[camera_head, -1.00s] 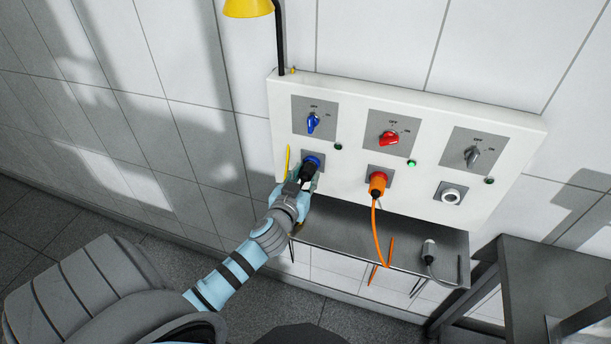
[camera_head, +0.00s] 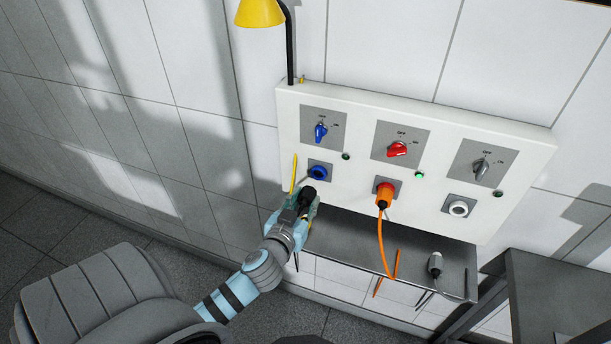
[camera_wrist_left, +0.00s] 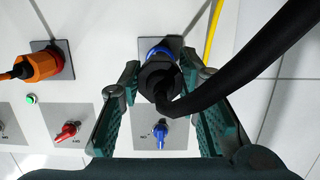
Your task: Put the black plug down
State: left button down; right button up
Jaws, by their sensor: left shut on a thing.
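The black plug (camera_head: 307,193) is in my left gripper (camera_head: 300,207), just below and in front of the blue socket (camera_head: 319,172) on the white panel. The socket's round opening now shows in the head view, and the plug is apart from it. In the left wrist view the plug (camera_wrist_left: 158,80) sits between the two green fingers of my left gripper (camera_wrist_left: 165,95), and its thick black cable runs to the upper right. Part of the blue socket (camera_wrist_left: 160,50) shows behind it. My right gripper is not in view.
A metal shelf (camera_head: 345,243) runs below the panel. A grey plug (camera_head: 435,262) lies on its right part. An orange plug (camera_head: 384,194) sits in the middle socket, its cable hanging over the shelf. A dark table (camera_head: 560,285) stands at the right.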

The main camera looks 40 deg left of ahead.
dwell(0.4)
pick_arm(q)
jog(key=d+r+m+h+b, duration=0.3)
jog(key=d+m+h, duration=0.55)
jog(key=d, duration=0.75)
jog(key=s+d+r+m+g+h, duration=0.6)
jog(key=s+d+r+m+h, duration=0.15)
jog(key=d+r+h, duration=0.35)
jog(key=a+f+n+y, duration=0.1)
jog(key=a+f, duration=0.3)
jog(key=a, duration=0.6)
jog(key=shift+s+y+b, duration=0.2)
jog(key=shift+y+b, duration=0.15)
